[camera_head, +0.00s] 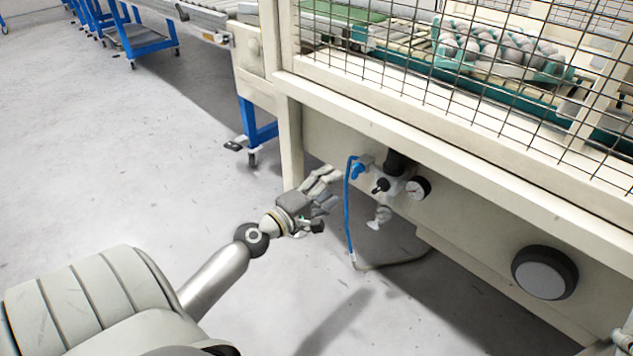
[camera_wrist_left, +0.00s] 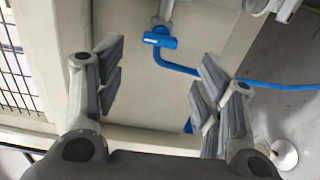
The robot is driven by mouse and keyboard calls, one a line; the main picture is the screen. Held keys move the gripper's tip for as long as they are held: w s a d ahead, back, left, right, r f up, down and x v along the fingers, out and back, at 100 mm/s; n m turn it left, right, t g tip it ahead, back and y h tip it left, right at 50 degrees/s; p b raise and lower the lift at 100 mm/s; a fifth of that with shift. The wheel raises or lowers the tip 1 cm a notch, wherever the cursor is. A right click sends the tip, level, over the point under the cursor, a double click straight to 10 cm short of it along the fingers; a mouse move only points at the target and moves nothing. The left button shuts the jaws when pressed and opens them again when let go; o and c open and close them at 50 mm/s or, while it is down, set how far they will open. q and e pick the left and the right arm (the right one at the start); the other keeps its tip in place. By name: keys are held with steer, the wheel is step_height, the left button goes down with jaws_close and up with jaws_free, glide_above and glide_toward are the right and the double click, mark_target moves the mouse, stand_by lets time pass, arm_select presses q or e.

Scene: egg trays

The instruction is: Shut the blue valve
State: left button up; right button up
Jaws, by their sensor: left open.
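The blue valve (camera_head: 357,170) is a small blue handle on the pale machine's side panel, at the top of a blue hose (camera_head: 348,215). In the left wrist view the blue valve (camera_wrist_left: 160,38) shows as a blue bar near the top, beyond the fingertips. My left gripper (camera_head: 325,190) is open and empty, a little to the left of the valve in the head view. In the left wrist view the left gripper (camera_wrist_left: 160,77) has its fingers spread wide, with bare panel between them.
A round gauge (camera_head: 419,187) and dark fittings sit right of the valve. A large dark-rimmed knob (camera_head: 544,272) is farther right. A wire mesh guard (camera_head: 440,85) stands above, with egg trays behind it. A blue cart (camera_head: 140,38) is far off. The floor at left is clear.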

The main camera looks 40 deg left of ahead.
arm_select(q)
steer(key=shift+s+a, duration=0.2)
steer(key=shift+s, duration=2)
